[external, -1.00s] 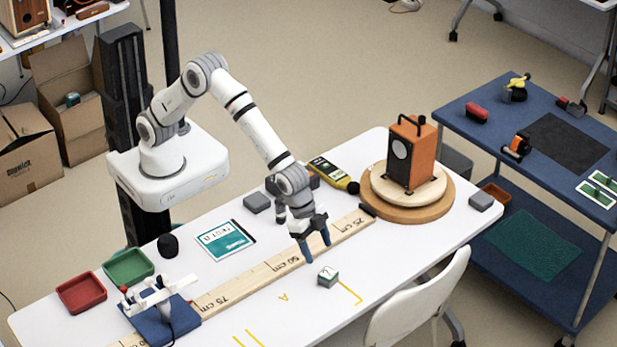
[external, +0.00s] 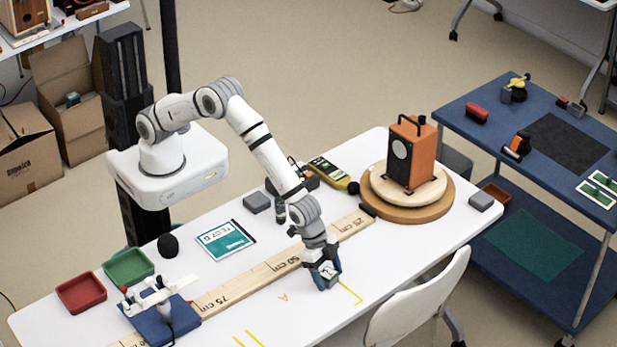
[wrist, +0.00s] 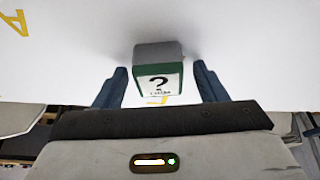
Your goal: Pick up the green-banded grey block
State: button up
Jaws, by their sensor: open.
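The green-banded grey block (wrist: 159,76) sits on the white table. In the wrist view it has a grey top part, a green band and a white label with a question mark. My gripper (wrist: 160,85) is open, with one blue finger on each side of the block and a visible gap at each side. In the external view my gripper (external: 325,277) is low over the table at the block (external: 327,268), which is partly hidden between the fingers.
A wooden ruler (external: 235,286) runs along the table behind the block. The orange speaker (external: 422,155) stands on a round turntable (external: 410,213) to the right. A blue stand (external: 155,325) and red tray (external: 81,293) are at left. Clear table lies around the block.

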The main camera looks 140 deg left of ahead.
jog(key=shift+c, duration=0.5)
jog(key=c, duration=1)
